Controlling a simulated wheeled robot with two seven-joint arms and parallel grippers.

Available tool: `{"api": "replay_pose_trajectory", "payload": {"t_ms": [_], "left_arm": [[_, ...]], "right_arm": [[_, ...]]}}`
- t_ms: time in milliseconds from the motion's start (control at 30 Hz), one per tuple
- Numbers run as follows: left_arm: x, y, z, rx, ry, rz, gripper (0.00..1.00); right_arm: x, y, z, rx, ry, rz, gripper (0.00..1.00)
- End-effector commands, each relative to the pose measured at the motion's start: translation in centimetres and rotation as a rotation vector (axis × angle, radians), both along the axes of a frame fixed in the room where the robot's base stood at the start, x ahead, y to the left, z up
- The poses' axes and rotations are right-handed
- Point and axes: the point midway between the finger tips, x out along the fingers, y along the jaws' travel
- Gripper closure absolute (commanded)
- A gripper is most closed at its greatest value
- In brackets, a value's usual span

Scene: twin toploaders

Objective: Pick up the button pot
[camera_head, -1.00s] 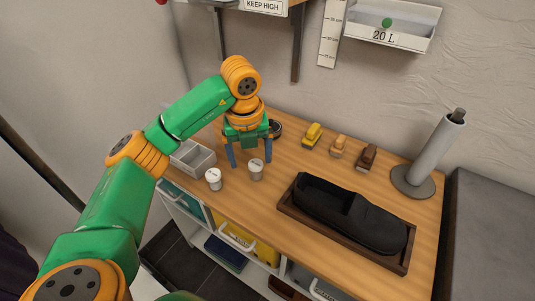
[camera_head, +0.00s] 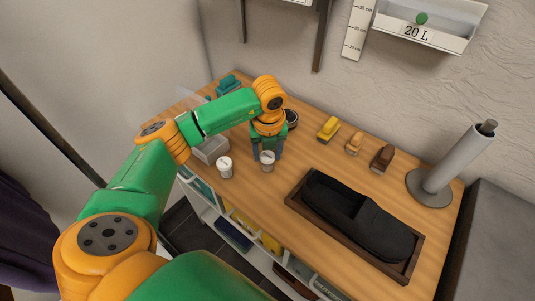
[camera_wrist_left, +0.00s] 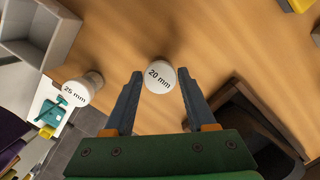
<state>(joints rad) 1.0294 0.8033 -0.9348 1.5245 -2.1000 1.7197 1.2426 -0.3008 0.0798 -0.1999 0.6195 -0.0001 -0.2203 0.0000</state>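Two white pots stand upright on the wooden table. The one lettered "20 mm" (camera_wrist_left: 160,76) is just ahead of my left gripper's fingertips in the left wrist view, roughly centred between them; it is the right-hand white pot (camera_head: 267,162) in the head view. The other, lettered "25 mm" (camera_wrist_left: 82,89), is off to the left, and shows in the head view as the left-hand pot (camera_head: 224,168). My left gripper (camera_head: 268,152) is open and empty, pointing down by the right-hand pot. Contact cannot be told. My right gripper is out of view.
A grey divided bin (camera_head: 211,149) stands left of the pots. A wooden tray (camera_head: 300,212) holding a black shoe (camera_head: 360,214) lies to the right. Brushes (camera_head: 328,130) line the back, and a grey post (camera_head: 459,158) stands far right. Bare tabletop (camera_head: 255,195) lies in front.

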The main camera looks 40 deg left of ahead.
Motion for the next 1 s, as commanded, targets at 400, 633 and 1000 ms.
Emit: {"api": "replay_pose_trajectory", "payload": {"t_ms": [400,633,1000], "left_arm": [[0.0,0.0,0.1,-0.001,-0.001,0.0,1.0],[0.2,0.0,2.1,-0.002,-0.007,0.0,1.0],[-7.9,-3.5,11.1,0.004,-0.008,-0.006,1.0]], "right_arm": [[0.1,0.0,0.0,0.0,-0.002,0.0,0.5],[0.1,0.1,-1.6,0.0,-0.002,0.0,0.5],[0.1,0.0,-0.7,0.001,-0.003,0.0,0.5]]}}
